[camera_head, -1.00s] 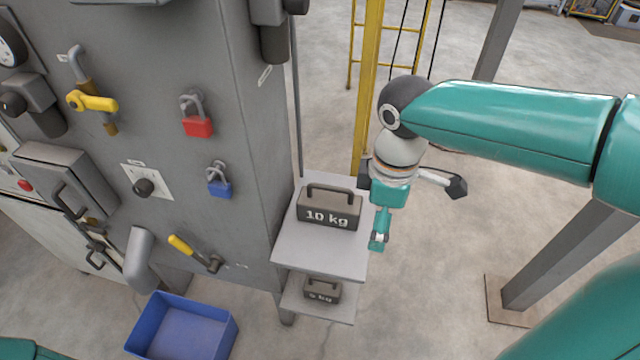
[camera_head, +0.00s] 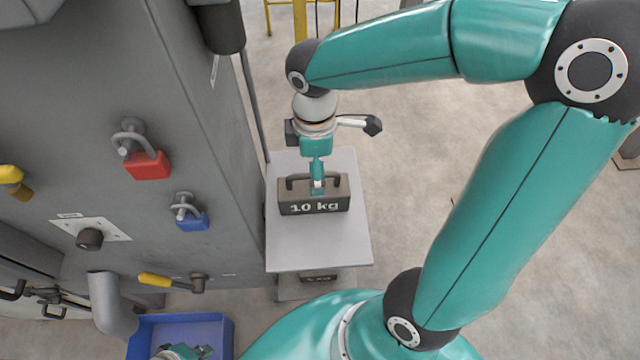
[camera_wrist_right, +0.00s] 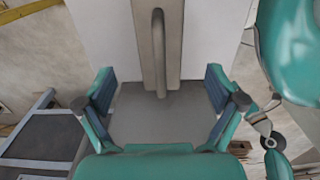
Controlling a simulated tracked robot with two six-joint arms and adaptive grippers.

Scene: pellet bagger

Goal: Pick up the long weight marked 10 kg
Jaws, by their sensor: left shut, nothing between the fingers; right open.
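The long grey weight marked 10 kg (camera_head: 335,194) stands on the upper shelf (camera_head: 315,245), its bar handle on top. My right gripper (camera_head: 318,188) is at the handle in the head view, coming from above. In the right wrist view its two fingers (camera_wrist_right: 160,92) are spread, with the handle of the weight (camera_wrist_right: 158,45) ahead between them and nothing gripped. Contact with the handle cannot be told. My left gripper (camera_head: 185,352) is shut and empty, low at the bottom edge, over the blue bin, partly cut off by the frame.
A smaller weight (camera_head: 318,277) sits on the lower shelf, mostly hidden. The grey machine cabinet (camera_head: 225,130) rises close to the left of the shelf, with a red padlock (camera_head: 147,165) and a blue padlock (camera_head: 192,220). A blue bin (camera_head: 222,335) stands below. Floor right of the shelf is clear.

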